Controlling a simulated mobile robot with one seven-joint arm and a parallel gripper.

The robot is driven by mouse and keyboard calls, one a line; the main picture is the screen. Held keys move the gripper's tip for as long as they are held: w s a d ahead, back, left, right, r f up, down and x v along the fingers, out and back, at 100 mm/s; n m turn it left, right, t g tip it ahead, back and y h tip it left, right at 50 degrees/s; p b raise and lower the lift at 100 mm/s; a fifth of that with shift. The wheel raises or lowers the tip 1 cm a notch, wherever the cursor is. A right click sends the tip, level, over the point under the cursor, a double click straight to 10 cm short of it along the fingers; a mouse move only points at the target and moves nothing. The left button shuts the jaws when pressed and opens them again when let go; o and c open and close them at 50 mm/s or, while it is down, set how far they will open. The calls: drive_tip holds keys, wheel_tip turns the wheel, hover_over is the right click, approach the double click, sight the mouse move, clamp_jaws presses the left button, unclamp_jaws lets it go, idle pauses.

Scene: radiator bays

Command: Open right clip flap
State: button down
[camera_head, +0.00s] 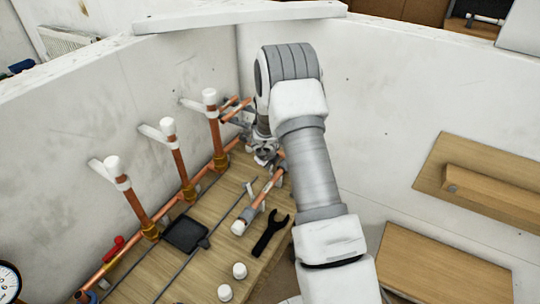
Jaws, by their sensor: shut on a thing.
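My gripper (264,156) is low beside the wall corner, at the far end of a short copper pipe (260,195) that slants over the wooden board. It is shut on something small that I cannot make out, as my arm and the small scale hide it. A pale clip (250,190) sits on this pipe, and another clip (278,171) is close to my gripper. I cannot tell how the right clip's flap stands. Three upright copper pipes with white caps stand to the left, each with a white bracket; the nearest upright to my gripper is the right one (215,133).
A black spanner (270,232), a dark square pad (186,233) and white caps (239,270) lie on the wooden board (205,272). A red-handled valve (113,248) and a gauge (8,281) are at left. White walls close in behind; wooden shelves (430,262) are at right.

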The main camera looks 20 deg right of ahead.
drive_tip(key=p, duration=0.2)
drive_tip(key=shift+a+r+g+h+p, duration=0.1)
drive_tip(key=shift+g+h+p, duration=0.2)
drive_tip(key=shift+h, duration=0.1)
drive_tip(key=shift+w+a+g+p, duration=0.15)
drive_tip(key=shift+w+g+p, duration=0.2)
drive_tip(key=shift+p, duration=0.8)
drive_tip(key=shift+w+a+f+n+g+h+p, duration=0.15)
drive_tip(key=shift+f+n+g+h+p, duration=0.1)
drive_tip(key=shift+g+h+p, duration=0.2)
drive_tip(key=shift+w+a+f+n+g+h+p, duration=0.15)
drive_tip(key=shift+n+g+h+p, duration=0.1)
drive_tip(key=shift+g+h+p, duration=0.2)
drive_tip(key=shift+s, duration=0.1)
drive_tip(key=c, duration=1)
unclamp_jaws()
drive_tip(key=shift+r, duration=0.1)
